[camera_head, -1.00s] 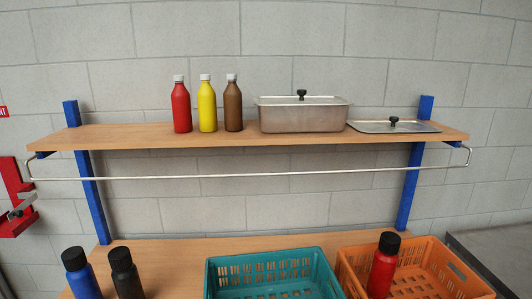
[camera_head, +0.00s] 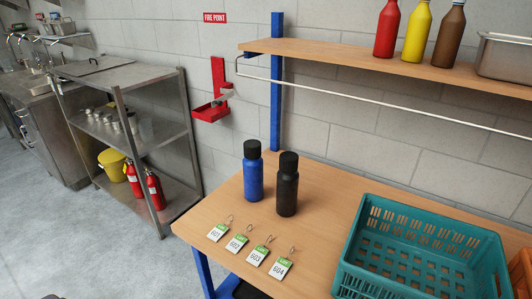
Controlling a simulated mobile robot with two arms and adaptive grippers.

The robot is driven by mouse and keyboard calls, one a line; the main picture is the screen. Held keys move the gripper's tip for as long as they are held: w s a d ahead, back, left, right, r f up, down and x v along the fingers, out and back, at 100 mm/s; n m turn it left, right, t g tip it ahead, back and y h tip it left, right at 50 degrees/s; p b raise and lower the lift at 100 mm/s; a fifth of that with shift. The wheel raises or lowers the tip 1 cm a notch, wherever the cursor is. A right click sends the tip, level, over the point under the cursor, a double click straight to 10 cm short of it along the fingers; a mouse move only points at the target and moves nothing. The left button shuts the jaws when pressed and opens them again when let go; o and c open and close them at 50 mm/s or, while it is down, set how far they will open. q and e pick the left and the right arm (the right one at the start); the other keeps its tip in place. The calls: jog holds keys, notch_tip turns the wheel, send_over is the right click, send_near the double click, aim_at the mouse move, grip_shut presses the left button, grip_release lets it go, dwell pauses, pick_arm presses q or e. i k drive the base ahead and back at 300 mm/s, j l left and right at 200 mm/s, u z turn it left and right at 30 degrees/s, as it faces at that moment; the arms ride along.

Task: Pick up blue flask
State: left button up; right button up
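The blue flask (camera_head: 253,176) has a black cap and stands upright on the wooden bench top (camera_head: 318,228), near its back left part. A black flask (camera_head: 287,188) stands upright just to its right and slightly nearer. Neither of my grippers is clearly visible in the head view, so I cannot see how they stand relative to the flask. A small dark shape shows at the bottom left edge, too cut off to identify.
Several numbered tags (camera_head: 240,243) lie in front of the flasks. A teal crate (camera_head: 368,279) stands to the right, with an orange crate (camera_head: 522,270) beyond it. The shelf (camera_head: 345,58) and its metal rail (camera_head: 340,97) hang above the bench. A steel rack (camera_head: 118,92) stands at left.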

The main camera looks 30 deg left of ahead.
aim_at(253, 168)
jog(key=u, duration=1.1)
jog(key=i+j+z, duration=0.25)
jog(key=j, duration=0.15)
jog(key=i+j+z, duration=0.2)
jog(key=j, duration=0.25)
